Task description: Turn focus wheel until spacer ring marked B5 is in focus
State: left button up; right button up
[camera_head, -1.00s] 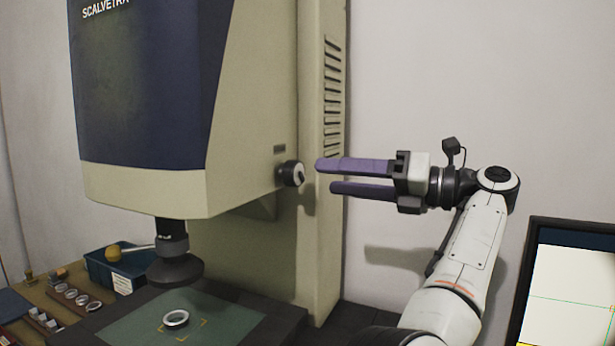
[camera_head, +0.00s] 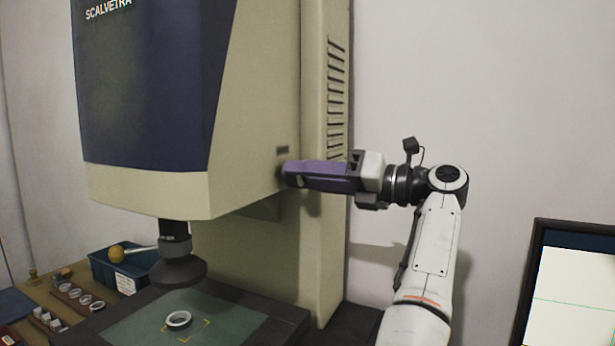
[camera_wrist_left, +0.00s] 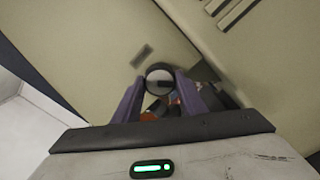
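The focus wheel, a small dark knob with a pale face (camera_wrist_left: 160,78), sits on the side of the cream and navy measuring machine (camera_head: 245,130). My left gripper (camera_head: 290,174) has its purple fingers on either side of the wheel and covers most of it in the head view. In the left wrist view the fingertips (camera_wrist_left: 160,84) close in against both sides of the wheel. A metal spacer ring (camera_head: 178,319) lies on the green stage (camera_head: 125,327) under the lens (camera_head: 178,271); no marking on it is readable. My right gripper is out of view.
A monitor (camera_head: 575,285) at the right edge is cut off; it shows a pale picture with a green line. A blue bin (camera_head: 105,270) and several rings (camera_head: 75,294) are on the wooden bench at the left. The wall behind my arm is clear.

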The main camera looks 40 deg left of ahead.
pick_arm(q)
jog(key=shift+c, duration=1.2)
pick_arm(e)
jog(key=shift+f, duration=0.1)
pick_arm(q)
jog(key=shift+n, duration=0.3)
jog(key=n+b, duration=0.3)
jog(key=n, duration=0.5)
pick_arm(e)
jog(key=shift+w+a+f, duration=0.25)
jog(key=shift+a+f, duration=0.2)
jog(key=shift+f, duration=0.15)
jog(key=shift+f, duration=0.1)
pick_arm(q)
jog(key=o, duration=1.1)
jog(key=shift+c, duration=0.2)
